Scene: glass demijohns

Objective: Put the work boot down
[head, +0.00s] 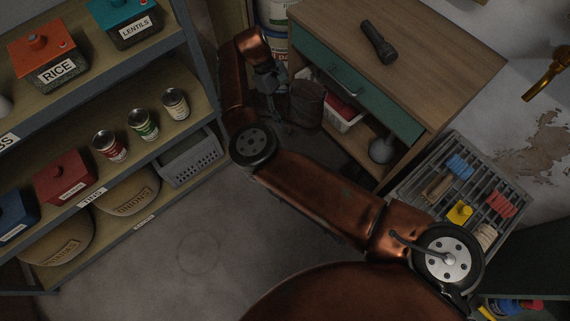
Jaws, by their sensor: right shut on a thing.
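The work boot (306,103) is a dark brown shape in the shadow at the left end of the wooden cabinet, near the top centre of the head view. My right gripper (272,92) is at the left side of the boot, shut on it. Dark shadow hides the boot's lower part, so I cannot tell whether it touches the floor. My left gripper is not in view.
Paint buckets (275,14) stand behind. Shelves with cans and a grey basket (190,160) are at left. The floor (200,245) between is clear.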

